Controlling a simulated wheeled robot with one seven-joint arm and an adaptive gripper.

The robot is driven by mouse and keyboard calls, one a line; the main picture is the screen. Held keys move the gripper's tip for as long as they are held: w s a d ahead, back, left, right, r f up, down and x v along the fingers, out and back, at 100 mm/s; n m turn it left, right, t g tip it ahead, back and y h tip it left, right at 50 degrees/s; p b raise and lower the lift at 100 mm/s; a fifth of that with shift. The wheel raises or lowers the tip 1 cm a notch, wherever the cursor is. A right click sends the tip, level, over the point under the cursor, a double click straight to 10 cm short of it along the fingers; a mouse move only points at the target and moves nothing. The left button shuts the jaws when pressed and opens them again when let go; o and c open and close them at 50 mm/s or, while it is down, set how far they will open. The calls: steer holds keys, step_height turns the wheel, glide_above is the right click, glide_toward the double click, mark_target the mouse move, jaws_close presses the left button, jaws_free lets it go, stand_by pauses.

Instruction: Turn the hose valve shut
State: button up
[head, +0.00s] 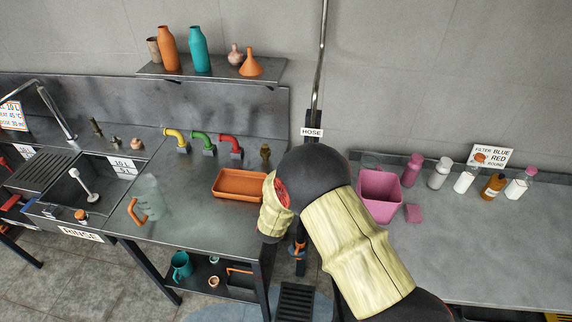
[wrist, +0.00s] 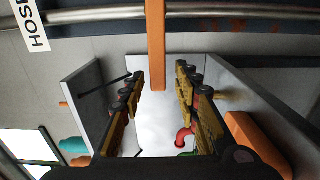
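The hose pipe (head: 320,60) runs down the wall in the head view, with the HOSE label (head: 312,132) on it. The wrist view shows the pipe (wrist: 100,18) across the top, with the HOSE label (wrist: 31,24) at left. An orange bar, apparently the valve lever (wrist: 155,50), reaches from the pipe into the space between my fingers. My gripper (wrist: 158,85) is open, with a visible gap on each side of the lever; I see no contact. In the head view my arm hides the valve and the fingers.
An orange tray (head: 240,184) stands on the left bench, close to my arm. A pink bin (head: 380,195) and several bottles stand on the right counter. Coloured taps line the left wall below a shelf (head: 212,72). A floor drain (head: 296,300) lies below.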

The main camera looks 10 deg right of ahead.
steer(key=shift+s, duration=0.1)
steer(key=v, duration=1.2)
steer(key=w+r+m+g+y, duration=0.2)
steer(key=w+r+m+y, duration=0.15)
steer(key=r, duration=0.35)
steer(key=s+r+m+g+y, duration=0.35)
steer(key=s+r, duration=0.25)
steer(key=r, duration=0.2)
steer(key=s+d+r+m+g, duration=0.1)
steer(key=s+d+m+g, duration=0.1)
steer(key=s, duration=0.7)
steer(key=s+d+r+m+g+h, duration=0.1)
steer(key=s+d, duration=0.4)
steer(key=s, duration=0.5)
steer(key=s+d+r+m+g, duration=0.2)
steer(key=s+d+m+g, duration=0.1)
steer(key=s, duration=0.7)
steer(key=shift+d+r+m, duration=0.2)
steer(key=shift+d+m, duration=0.45)
steer(key=shift+m, duration=0.15)
